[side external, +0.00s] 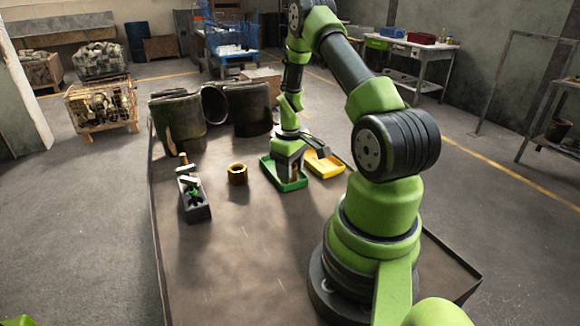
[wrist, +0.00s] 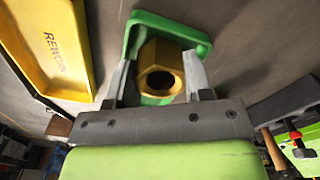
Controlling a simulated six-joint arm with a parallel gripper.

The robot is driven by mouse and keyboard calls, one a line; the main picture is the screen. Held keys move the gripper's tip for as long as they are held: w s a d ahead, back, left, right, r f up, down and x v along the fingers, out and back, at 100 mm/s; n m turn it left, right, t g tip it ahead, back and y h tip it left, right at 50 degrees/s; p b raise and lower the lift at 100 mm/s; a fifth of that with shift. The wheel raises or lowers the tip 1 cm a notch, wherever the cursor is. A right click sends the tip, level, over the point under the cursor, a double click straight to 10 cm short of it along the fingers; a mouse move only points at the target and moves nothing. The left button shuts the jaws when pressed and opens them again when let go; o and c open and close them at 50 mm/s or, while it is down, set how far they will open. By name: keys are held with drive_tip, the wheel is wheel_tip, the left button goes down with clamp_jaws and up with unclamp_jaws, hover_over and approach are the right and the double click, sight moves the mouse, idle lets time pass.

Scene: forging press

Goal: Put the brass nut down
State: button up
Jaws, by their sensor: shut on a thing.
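The brass nut (wrist: 160,68) is a hexagonal ring with a dark bore. In the wrist view my gripper (wrist: 161,72) is shut on it, with one finger on each side. The nut is over the green tray (wrist: 140,22), whose rim shows around it. In the side view my gripper (side external: 290,166) points down inside the outline of the green tray (side external: 291,185), and the nut is mostly hidden there. I cannot tell whether the nut touches the tray floor.
A yellow tray (side external: 325,168) stands right beside the green one; it reads REWORK in the wrist view (wrist: 45,45). A dark tool holder (side external: 196,208) stands further left. Large dark cylinders (side external: 178,122) stand behind.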

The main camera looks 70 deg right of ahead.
drive_tip(key=o, duration=1.1)
drive_tip(key=shift+f, duration=0.15)
drive_tip(key=shift+o, duration=0.4)
drive_tip(key=shift+r, duration=0.3)
drive_tip(key=shift+o, duration=0.2)
wheel_tip(320, 180, up, 12)
drive_tip(key=w+a+r+t, duration=0.3)
drive_tip(key=a+r, duration=0.9)
drive_tip(key=a, duration=0.1)
drive_tip(key=s+a+r+t+y, duration=0.1)
drive_tip(key=s+a+r+t, duration=0.1)
drive_tip(key=s+a, duration=0.2)
drive_tip(key=s+a+r+m+t+y, duration=0.1)
drive_tip(key=s+a, duration=0.4)
drive_tip(key=a, duration=0.5)
wheel_tip(320, 180, up, 2)
drive_tip(key=shift+s+a+t, duration=0.2)
drive_tip(key=shift+a+t, duration=0.2)
drive_tip(key=shift+t, duration=0.2)
